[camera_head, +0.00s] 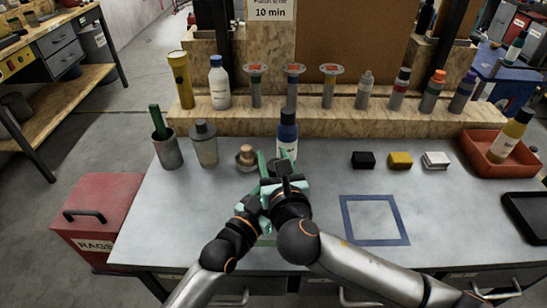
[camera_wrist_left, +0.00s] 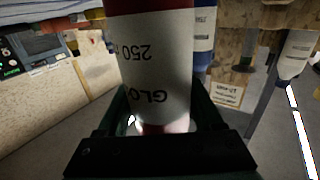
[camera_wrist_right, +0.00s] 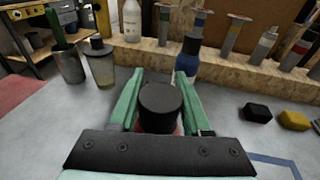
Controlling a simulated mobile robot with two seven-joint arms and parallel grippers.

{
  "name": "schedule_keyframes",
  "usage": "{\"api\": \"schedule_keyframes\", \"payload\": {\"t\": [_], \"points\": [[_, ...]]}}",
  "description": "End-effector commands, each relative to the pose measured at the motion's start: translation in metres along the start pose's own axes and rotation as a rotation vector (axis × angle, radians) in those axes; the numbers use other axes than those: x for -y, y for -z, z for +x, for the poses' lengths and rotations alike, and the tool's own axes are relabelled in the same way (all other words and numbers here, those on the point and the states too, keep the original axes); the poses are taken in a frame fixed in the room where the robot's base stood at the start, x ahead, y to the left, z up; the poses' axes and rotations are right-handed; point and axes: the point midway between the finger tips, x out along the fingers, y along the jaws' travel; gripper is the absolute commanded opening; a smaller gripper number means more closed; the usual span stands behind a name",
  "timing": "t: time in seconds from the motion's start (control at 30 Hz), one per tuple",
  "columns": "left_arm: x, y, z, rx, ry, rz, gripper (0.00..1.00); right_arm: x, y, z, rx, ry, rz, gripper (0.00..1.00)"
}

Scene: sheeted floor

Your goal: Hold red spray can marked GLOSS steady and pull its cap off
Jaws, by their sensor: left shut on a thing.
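The red spray can (camera_wrist_left: 155,65) fills the middle of the left wrist view, upside down there, with a white label reading "GLO" and "250". My left gripper (camera_wrist_left: 160,110) is shut on the can's body. In the right wrist view the can's black cap (camera_wrist_right: 160,103) stands between the fingers of my right gripper (camera_wrist_right: 157,85). Those fingers are apart on both sides of the cap, with a narrow gap showing on the left; a little red shows below the cap. In the head view my right gripper (camera_head: 280,175) and arms hide the can.
A blue bottle (camera_head: 288,134) stands just behind the grippers. A tan cup (camera_head: 246,157), a grey-lidded jar (camera_head: 204,145) and a green-handled tool in a can (camera_head: 167,150) stand left. Small blocks (camera_head: 400,160), a blue square outline (camera_head: 375,240) and a red tray (camera_head: 475,160) lie right.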

Motion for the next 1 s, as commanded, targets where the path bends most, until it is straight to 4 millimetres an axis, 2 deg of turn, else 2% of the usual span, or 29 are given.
{"api": "schedule_keyframes", "payload": {"t": [0.03, 0.37, 1.0], "points": [[0.0, -0.0006, -0.0001, 0.001, 0.0, 0.0, 0.0, 0.0001, 0.0002, -0.0001, 0.0, 0.0, 0.0, 0.38], [0.0, -0.0005, -0.0001, 0.001, 0.0, 0.0, 0.0, 0.0001, 0.0004, -0.0001, -0.001, 0.0, 0.0, 0.01], [0.0001, -0.0006, -0.0001, 0.001, 0.0, 0.0, 0.0, 0.0001, -0.0006, -0.0003, -0.001, 0.0, -0.001, 0.0]]}}
